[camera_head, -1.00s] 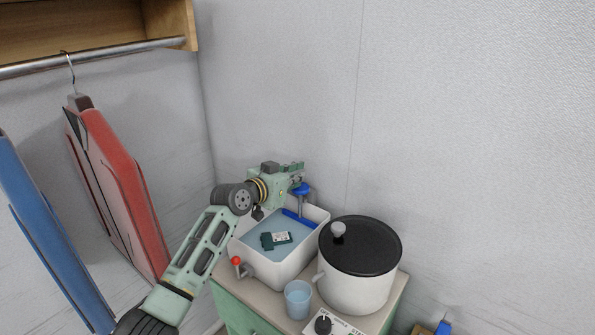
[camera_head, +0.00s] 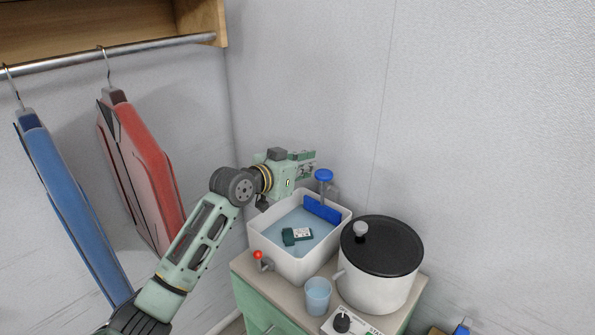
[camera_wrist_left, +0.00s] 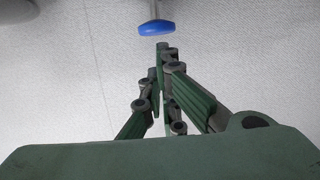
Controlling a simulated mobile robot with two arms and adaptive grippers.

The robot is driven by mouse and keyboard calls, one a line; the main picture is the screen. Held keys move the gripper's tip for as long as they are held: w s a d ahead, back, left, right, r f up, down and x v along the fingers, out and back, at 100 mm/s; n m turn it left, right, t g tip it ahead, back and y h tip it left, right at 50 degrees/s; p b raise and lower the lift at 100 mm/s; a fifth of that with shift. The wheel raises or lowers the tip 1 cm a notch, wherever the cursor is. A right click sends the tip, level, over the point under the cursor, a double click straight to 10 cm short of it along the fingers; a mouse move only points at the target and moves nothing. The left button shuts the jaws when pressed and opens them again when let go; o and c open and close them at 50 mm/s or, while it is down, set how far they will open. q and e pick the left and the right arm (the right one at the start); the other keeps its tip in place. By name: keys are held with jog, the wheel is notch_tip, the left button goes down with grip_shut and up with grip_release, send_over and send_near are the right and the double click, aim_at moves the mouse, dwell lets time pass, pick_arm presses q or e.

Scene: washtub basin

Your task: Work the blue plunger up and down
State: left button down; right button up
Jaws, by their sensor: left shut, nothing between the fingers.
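The blue plunger has a round knob (camera_head: 324,175) on a thin grey stem and a blue plate (camera_head: 322,210) at the back of the white basin (camera_head: 293,270). The plate shows partly above the water. My left gripper (camera_head: 314,158) is shut and empty, above and slightly left of the knob in the head view. In the left wrist view the knob (camera_wrist_left: 156,28) lies just beyond the closed fingertips (camera_wrist_left: 163,48); I see no grip on it. My right gripper is not in view.
A dark green item (camera_head: 297,236) lies in the water. A red-tipped lever (camera_head: 258,255) is at the basin's front left. A white pot with black lid (camera_head: 381,246), a cup (camera_head: 317,295) and a black dial (camera_head: 342,322) stand close right. Garments hang left.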

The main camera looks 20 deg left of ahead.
pick_arm(q)
jog(key=v, duration=0.4)
jog(key=shift+r+b, duration=0.1)
jog(key=shift+b, duration=0.3)
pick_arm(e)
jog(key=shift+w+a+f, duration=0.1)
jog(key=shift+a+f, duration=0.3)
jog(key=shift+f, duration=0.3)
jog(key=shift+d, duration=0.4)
